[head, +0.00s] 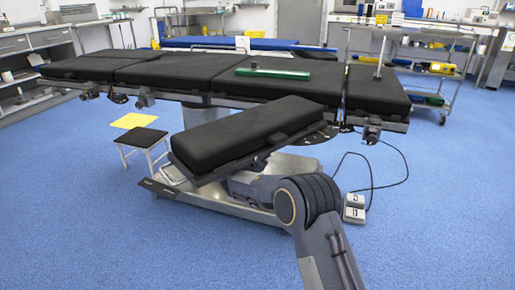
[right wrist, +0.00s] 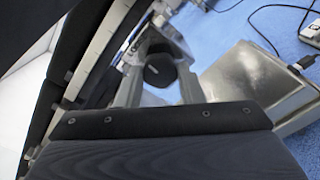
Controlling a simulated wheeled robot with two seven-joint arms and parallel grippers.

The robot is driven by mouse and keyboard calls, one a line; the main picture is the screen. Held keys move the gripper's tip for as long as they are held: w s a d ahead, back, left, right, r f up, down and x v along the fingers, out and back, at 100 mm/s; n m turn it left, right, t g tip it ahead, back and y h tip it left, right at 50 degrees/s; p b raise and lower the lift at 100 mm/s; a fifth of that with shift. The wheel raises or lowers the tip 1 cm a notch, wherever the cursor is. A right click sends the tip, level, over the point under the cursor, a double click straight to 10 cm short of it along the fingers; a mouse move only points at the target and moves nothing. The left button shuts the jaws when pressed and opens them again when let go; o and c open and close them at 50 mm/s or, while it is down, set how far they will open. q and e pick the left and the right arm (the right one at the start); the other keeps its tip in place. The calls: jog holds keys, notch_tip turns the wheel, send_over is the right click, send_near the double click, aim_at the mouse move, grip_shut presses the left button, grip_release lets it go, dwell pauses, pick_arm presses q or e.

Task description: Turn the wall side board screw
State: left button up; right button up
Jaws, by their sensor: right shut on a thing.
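The operating table's lower side board (head: 245,133) is a black padded section that slopes out from the main table toward me in the head view. In the right wrist view, a black round screw knob (right wrist: 160,67) sits between the two grey fingers of my right gripper (right wrist: 160,80). The gripper is shut on this knob. In the head view my right arm reaches in from the bottom and its hand end is under the side board, so the gripper and knob are largely hidden there. My left gripper shows in neither view.
A small step stool (head: 141,138) stands at left. A foot pedal (head: 354,208) with a cable lies on the blue floor at right. Open floor lies in front.

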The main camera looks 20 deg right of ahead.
jog(key=shift+f+n+b, duration=0.2)
jog(key=shift+n+b, duration=0.35)
jog(key=shift+n, duration=16.25)
jog(key=shift+m, duration=0.3)
jog(key=o, duration=1)
jog(key=shift+r, duration=0.1)
